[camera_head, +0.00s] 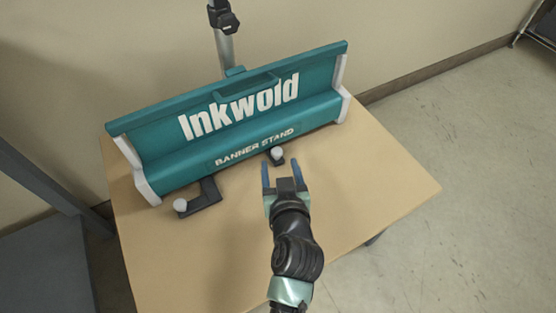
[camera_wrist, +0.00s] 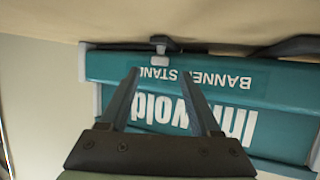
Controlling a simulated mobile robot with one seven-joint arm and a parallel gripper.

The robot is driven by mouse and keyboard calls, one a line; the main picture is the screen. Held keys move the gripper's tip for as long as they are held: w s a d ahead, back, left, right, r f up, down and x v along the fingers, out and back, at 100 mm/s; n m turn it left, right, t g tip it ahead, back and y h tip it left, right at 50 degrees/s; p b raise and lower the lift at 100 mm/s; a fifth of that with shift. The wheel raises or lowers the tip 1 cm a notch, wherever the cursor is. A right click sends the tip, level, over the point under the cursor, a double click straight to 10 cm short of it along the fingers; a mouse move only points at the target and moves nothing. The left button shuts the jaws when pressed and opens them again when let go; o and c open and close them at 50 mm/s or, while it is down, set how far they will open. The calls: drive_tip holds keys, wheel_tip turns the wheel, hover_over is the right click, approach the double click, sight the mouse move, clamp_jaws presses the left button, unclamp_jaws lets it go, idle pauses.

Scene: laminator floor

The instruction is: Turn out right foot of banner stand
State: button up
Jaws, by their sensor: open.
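The teal banner stand (camera_head: 240,110) lies open-faced on the table, its "BANNER STAND" base toward me. Its left foot (camera_head: 207,194) is a dark bar that sticks out from the front edge, with a pale knob at its end. The right foot (camera_head: 279,161) shows only as a short dark end with a pale knob (camera_head: 277,152) close to the base. In the wrist view, which is upside down, that knob (camera_wrist: 160,59) is just beyond my fingertips. My gripper (camera_head: 281,166) is open and empty, its fingers pointing at the right foot. I cannot tell whether they touch it.
The tan table (camera_head: 370,190) is clear to the right and in front of the stand. A wall is close behind, with a grey pole (camera_head: 225,50) behind the stand. A dark grey frame (camera_head: 45,180) stands at the left.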

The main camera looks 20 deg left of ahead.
sight(277, 154)
drive_tip(key=shift+b+x, duration=0.7)
drive_tip(key=shift+x, duration=1.55)
drive_tip(key=shift+r, duration=0.1)
clamp_jaws()
